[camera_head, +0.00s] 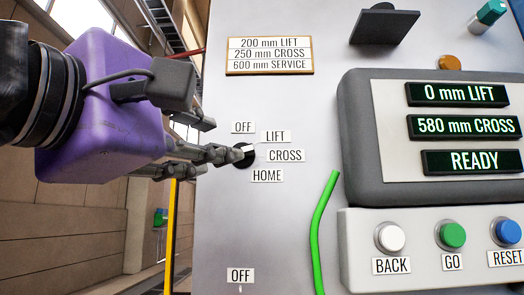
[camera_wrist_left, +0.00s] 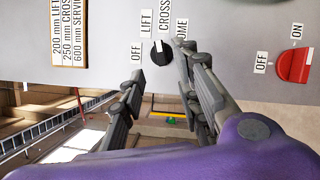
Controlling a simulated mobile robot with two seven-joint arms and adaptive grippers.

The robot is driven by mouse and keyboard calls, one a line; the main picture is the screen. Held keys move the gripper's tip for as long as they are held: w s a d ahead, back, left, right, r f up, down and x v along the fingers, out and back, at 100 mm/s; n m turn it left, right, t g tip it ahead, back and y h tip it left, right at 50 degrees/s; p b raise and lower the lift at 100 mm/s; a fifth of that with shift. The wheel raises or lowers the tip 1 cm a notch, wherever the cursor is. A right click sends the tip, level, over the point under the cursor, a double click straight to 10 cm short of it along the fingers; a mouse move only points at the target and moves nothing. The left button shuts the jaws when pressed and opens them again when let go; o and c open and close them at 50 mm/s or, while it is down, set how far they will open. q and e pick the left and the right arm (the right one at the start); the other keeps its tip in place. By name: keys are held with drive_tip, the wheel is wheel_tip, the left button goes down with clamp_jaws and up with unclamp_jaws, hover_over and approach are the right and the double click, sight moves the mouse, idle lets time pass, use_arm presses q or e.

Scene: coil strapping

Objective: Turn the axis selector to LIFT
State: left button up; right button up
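The axis selector is a round black knob (camera_head: 243,157) with a white pointer mark on the grey panel. It also shows in the wrist view (camera_wrist_left: 161,54). The labels OFF (camera_head: 243,127), LIFT (camera_head: 275,137), CROSS (camera_head: 286,155) and HOME (camera_head: 267,176) stand around it. The pointer faces the LIFT and CROSS side; I cannot tell exactly which label it meets. My purple left gripper (camera_head: 222,157) reaches in from the left, its fingertips close to the knob. In the wrist view its fingers (camera_wrist_left: 158,72) are spread apart, with the knob just beyond them. Contact is unclear. My right gripper is out of view.
A display (camera_head: 460,127) reads 0 mm LIFT, 580 mm CROSS and READY. BACK (camera_head: 391,238), GO (camera_head: 452,236) and RESET (camera_head: 508,232) buttons sit below. A sign (camera_head: 270,55) lists 200 mm LIFT. A green strip (camera_head: 320,230) and a red OFF/ON switch (camera_wrist_left: 293,66) are nearby.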

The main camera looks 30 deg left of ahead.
use_arm(q)
drive_tip(key=p+x, duration=0.1)
drive_tip(key=x, duration=0.6)
drive_tip(key=shift+w, duration=0.25)
drive_tip(key=shift+f, duration=0.1)
clamp_jaws()
